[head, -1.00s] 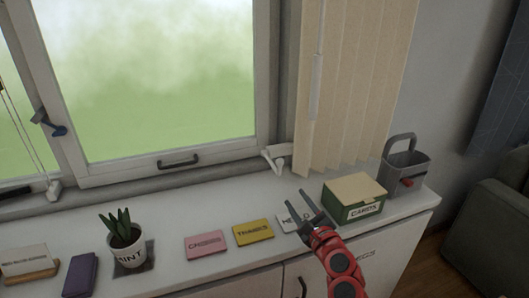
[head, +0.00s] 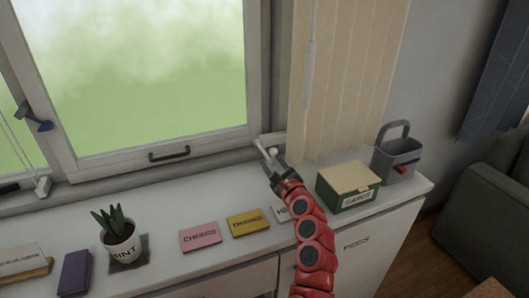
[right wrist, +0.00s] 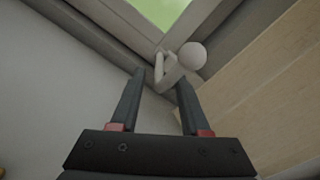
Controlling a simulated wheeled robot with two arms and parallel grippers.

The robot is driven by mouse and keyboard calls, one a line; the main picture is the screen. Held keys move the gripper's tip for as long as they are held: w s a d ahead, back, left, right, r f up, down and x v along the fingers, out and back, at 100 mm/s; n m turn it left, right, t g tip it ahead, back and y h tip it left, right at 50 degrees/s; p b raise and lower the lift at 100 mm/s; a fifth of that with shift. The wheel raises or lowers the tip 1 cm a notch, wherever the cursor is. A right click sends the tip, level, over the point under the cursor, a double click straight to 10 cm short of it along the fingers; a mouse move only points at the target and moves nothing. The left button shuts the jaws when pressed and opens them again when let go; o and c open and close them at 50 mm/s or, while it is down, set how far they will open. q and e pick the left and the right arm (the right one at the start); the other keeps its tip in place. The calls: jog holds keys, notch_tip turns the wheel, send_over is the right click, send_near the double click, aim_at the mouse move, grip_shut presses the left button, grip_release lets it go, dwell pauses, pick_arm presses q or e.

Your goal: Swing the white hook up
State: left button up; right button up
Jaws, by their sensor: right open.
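The white hook (head: 271,152) sits at the lower right corner of the window frame, beside the blind. In the right wrist view the white hook (right wrist: 172,72) shows a rounded knob end and lies just beyond my fingertips, roughly between their lines. My right gripper (head: 270,168) reaches up to the hook from below, with its arm over the sill. In the right wrist view my right gripper (right wrist: 161,76) is open, with nothing between its fingers. I cannot tell whether a fingertip touches the hook. My left gripper is out of view.
A beige vertical blind (head: 340,90) hangs right of the hook. On the white sill (head: 185,205) stand a green card box (head: 350,187), a grey caddy (head: 398,158), a potted plant (head: 121,238), a pink card (head: 200,236) and a yellow card (head: 247,222).

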aim_at(264, 151)
jog(key=shift+x, duration=2.85)
grip_shut()
jog(key=shift+f, duration=0.1)
jog(key=shift+a+f, duration=0.1)
jog(key=shift+a, duration=0.05)
